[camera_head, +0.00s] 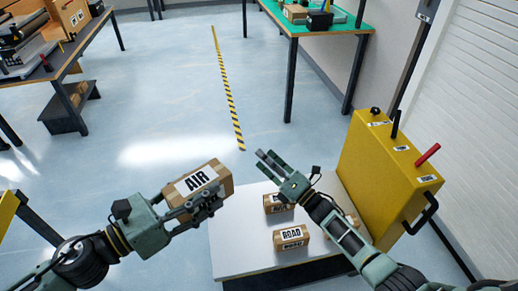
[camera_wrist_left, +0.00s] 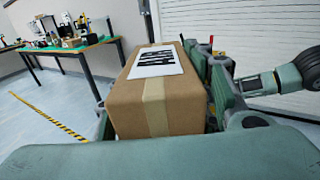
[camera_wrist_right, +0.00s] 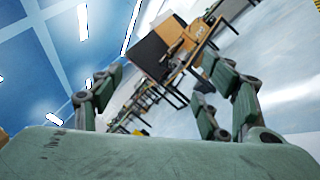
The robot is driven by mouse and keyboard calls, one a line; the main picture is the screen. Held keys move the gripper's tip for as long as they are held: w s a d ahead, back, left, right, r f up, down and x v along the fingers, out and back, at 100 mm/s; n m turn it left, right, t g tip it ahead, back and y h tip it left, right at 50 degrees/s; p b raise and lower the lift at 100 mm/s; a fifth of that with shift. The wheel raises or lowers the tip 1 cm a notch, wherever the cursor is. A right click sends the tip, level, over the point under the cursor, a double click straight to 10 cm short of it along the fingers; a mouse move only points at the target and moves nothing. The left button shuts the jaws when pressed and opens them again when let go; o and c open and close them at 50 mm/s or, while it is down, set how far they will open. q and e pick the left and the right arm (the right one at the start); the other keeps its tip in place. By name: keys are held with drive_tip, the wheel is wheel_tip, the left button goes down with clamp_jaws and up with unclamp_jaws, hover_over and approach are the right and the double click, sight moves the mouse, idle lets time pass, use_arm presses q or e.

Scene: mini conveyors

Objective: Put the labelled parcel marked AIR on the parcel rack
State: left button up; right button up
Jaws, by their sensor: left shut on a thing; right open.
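The parcel marked AIR (camera_head: 198,180) is a brown cardboard box with a white label. My left gripper (camera_head: 205,200) is shut on it and holds it up at the left edge of the white table. The AIR parcel also fills the middle of the left wrist view (camera_wrist_left: 155,105), with tape down its end and a finger on either side. My right gripper (camera_head: 272,162) is open and empty above the table's far side. Its open fingers frame the right wrist view (camera_wrist_right: 155,100). I cannot tell which piece of furniture is the parcel rack.
The white table (camera_head: 225,255) bears a parcel marked ROAD (camera_head: 291,238) and other small boxes (camera_head: 277,204), partly behind my right arm. A yellow case (camera_head: 385,170) stands at the right by the wall. A green-topped bench (camera_head: 340,22) is at the back.

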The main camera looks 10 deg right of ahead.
drive_tip(key=a+r+n+g+y, duration=0.5)
drive_tip(key=a+r+n+y, duration=0.1)
drive_tip(key=r+n+y, duration=0.15)
use_arm(q)
drive_tip(key=shift+r, duration=0.1)
use_arm(e)
drive_tip(key=n+g+h, duration=0.3)
drive_tip(key=n+g, duration=1.8)
drive_tip(key=n, duration=0.1)
approach(217, 177)
wheel_tip(217, 177, down, 3)
drive_tip(key=w+d, duration=0.1)
drive_tip(key=w, duration=0.2)
drive_tip(key=shift+m, duration=0.25)
drive_tip(key=x, duration=1.1)
drive_tip(key=shift+s+a+r, duration=0.1)
drive_tip(key=shift+s+r, duration=0.05)
drive_tip(key=shift+r, duration=0.05)
